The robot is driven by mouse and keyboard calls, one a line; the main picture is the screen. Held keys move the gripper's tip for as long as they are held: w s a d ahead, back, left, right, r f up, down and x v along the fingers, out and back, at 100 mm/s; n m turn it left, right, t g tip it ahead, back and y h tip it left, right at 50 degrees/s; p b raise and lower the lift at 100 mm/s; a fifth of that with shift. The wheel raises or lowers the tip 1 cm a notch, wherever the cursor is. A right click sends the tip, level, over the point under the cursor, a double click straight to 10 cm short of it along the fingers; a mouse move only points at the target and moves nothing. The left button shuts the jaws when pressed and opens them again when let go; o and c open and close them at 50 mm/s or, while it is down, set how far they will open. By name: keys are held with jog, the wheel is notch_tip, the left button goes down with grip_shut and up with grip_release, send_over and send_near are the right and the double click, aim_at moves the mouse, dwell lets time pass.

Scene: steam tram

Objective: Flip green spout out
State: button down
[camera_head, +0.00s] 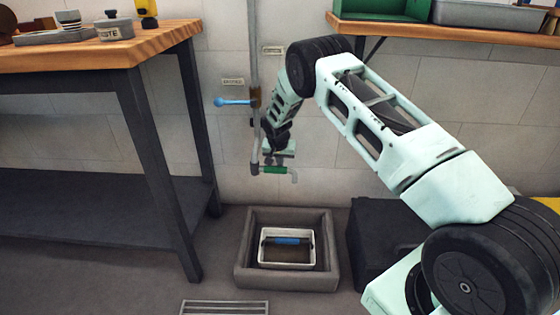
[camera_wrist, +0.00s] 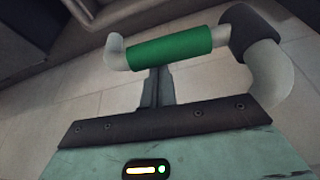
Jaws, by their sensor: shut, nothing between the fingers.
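The green spout (camera_head: 275,169) is a grey pipe end with a green sleeve. It sticks out sideways to the right from the foot of the wall pipe, with its tip bent down. In the wrist view the green sleeve (camera_wrist: 170,47) lies across the top of the picture, between a pale bent tip on the left and a dark joint on the right.
A blue lever tap (camera_head: 233,102) sits higher on the vertical pipe (camera_head: 254,60). Below, a stone basin (camera_head: 243,274) holds a white bucket (camera_head: 262,263) with a blue handle grip. A workbench (camera_head: 140,57) stands left, a shelf (camera_head: 450,32) is upper right, and a floor grate (camera_head: 225,307) lies in front.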

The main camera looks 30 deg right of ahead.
aim_at(275, 172)
jog(key=shift+s+a+m+g+h+p, duration=0.3)
jog(key=shift+s+a+m+p, duration=0.45)
jog(key=shift+m, duration=0.65)
jog(key=s+a+m, duration=0.1)
jog(key=s+a+m+g, duration=0.1)
jog(key=m, duration=0.1)
jog(key=s+a+m+p, duration=0.1)
jog(key=m, duration=0.1)
jog(key=shift+a+g+h, duration=0.25)
jog(key=shift+g+h, duration=0.15)
jog(key=shift+s+a, duration=0.1)
jog(key=shift+a, duration=0.35)
